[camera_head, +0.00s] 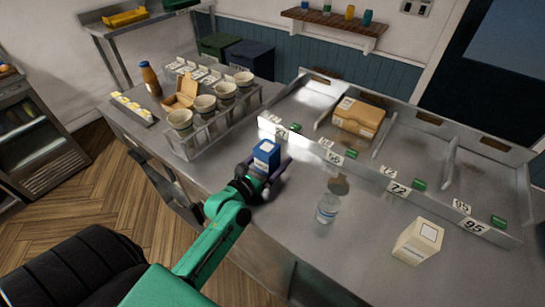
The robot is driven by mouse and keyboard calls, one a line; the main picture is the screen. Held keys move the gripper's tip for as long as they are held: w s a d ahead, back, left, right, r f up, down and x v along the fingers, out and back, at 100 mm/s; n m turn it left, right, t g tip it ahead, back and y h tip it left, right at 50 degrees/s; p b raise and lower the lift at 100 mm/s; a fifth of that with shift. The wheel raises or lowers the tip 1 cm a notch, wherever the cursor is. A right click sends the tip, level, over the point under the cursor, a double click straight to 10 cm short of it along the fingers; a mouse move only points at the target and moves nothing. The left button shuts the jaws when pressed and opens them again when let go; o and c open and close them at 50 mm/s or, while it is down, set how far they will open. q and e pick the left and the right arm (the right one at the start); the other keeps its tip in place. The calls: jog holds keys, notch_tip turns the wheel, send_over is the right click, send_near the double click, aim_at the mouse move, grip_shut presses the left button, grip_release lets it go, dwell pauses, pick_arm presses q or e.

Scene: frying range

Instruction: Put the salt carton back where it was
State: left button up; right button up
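A small blue carton (266,153) with a white label stands upright between the fingers of my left gripper (265,168), in front of the divided metal rack. The gripper looks shut on it; the fingers hide its lower part, so I cannot tell if it touches the counter. A cream carton (418,242) with a pale label stands on the counter at the right. I cannot read either carton's label; the blue one looks like the salt carton. The rack (410,143) has bays with number tags and green clips. My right gripper is not in view.
A clear bottle (328,208) stands on the counter right of my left gripper. A brown box (358,117) lies in one rack bay; other bays look empty. A holder with several cups (180,121) and an orange-brown bottle (151,80) stand at the left.

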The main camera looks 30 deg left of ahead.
aim_at(262, 169)
pick_arm(q)
jog(key=shift+r, duration=0.2)
jog(key=shift+s+f, duration=0.1)
jog(key=shift+s, duration=0.15)
jog(key=s+b, duration=0.1)
jog(key=s, duration=0.2)
jog(key=s+a+b, duration=0.1)
jog(key=s, duration=0.3)
jog(key=s+b, duration=0.1)
jog(key=s, duration=0.2)
jog(key=shift+s+a, duration=0.2)
jog(key=shift+s+a+r, duration=0.1)
jog(key=shift+s+r, duration=0.1)
jog(key=shift+s, duration=0.3)
jog(key=shift+f, duration=0.1)
